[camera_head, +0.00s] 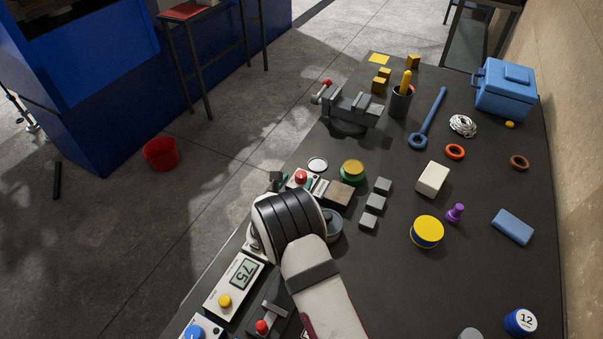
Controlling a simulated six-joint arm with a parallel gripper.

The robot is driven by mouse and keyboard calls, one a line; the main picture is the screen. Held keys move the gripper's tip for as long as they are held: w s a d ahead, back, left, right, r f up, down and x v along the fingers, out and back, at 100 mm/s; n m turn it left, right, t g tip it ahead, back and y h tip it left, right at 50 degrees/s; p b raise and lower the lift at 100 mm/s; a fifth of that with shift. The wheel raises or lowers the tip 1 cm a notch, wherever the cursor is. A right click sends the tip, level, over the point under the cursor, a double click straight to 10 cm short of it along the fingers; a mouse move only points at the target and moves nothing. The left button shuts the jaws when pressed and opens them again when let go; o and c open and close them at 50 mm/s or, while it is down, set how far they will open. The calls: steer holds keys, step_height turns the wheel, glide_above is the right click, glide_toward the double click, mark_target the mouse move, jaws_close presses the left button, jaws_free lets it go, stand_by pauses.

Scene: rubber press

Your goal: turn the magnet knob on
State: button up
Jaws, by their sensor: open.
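My arm reaches in from the bottom, and its thick black-banded wrist covers part of the bench's left edge. A small dark part of my gripper (277,181) seems to show just beyond the wrist; its fingertips are mostly hidden. A white control box with a red knob (301,177) sits just right of that part; I cannot tell whether they touch. A blue knob (193,332) sits on another box at the bottom left. I cannot tell which knob is the magnet knob, or whether it is hidden behind my wrist.
A white display box reading 75 (243,273) and a red-tipped lever (262,326) stand near my arm. Grey blocks (376,203), a green-and-yellow round part (352,171) and a vise (348,110) lie beyond. The dark bench top (470,275) is partly clear at right.

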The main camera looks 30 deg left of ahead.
mark_target(301, 176)
steer(key=x, duration=0.5)
jaws_close()
stand_by(0.3)
